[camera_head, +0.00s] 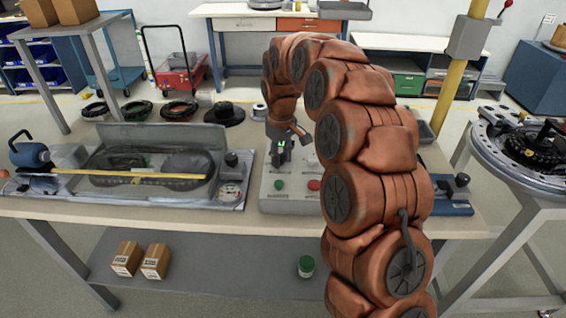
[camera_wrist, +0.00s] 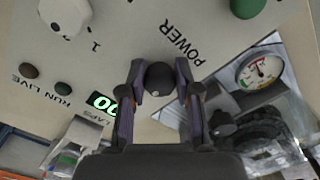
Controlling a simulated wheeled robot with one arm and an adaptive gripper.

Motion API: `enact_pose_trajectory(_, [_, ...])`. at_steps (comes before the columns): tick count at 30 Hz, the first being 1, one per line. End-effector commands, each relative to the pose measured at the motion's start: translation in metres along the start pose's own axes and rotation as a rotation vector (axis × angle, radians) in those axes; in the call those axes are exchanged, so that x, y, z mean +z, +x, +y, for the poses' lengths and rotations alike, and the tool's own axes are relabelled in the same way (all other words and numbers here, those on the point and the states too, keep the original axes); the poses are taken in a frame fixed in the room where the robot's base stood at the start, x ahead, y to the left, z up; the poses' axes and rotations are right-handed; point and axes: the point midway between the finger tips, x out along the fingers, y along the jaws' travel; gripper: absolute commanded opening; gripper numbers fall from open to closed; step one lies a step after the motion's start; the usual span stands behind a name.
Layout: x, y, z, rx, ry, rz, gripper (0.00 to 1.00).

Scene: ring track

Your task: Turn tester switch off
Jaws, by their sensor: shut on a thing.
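The tester is a pale grey box (camera_head: 290,201) on the workbench, with a green button (camera_head: 278,185) and a red button (camera_head: 314,184) on its front. In the wrist view its panel (camera_wrist: 130,40) carries the word POWER beside a round black switch tip (camera_wrist: 158,79). A green-lit display (camera_wrist: 102,102) marked LAPS reads digits ending in 0. My gripper (camera_wrist: 160,74) has its two fingers on either side of the switch tip and is shut on it. In the head view my gripper (camera_head: 284,148) is over the back of the tester, and the switch is hidden there.
A track tray with a yellow bar (camera_head: 130,176) stands left of the tester; its gauge (camera_wrist: 259,72) shows in the wrist view. Several black rings (camera_head: 137,111) lie behind the tray. A round fixture (camera_head: 520,140) stands at the right. Two cardboard boxes (camera_head: 156,261) sit on the lower shelf.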

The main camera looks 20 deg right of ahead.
Motion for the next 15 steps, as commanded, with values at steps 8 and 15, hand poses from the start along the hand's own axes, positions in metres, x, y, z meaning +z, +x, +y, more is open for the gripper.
enact_pose_trajectory(8, [0.0008, 0.0029, -0.0021, -0.004, 0.199, -0.005, 0.00])
enact_pose_trajectory(15, [0.0009, 0.0021, -0.0022, -0.005, 0.300, -0.006, 0.00])
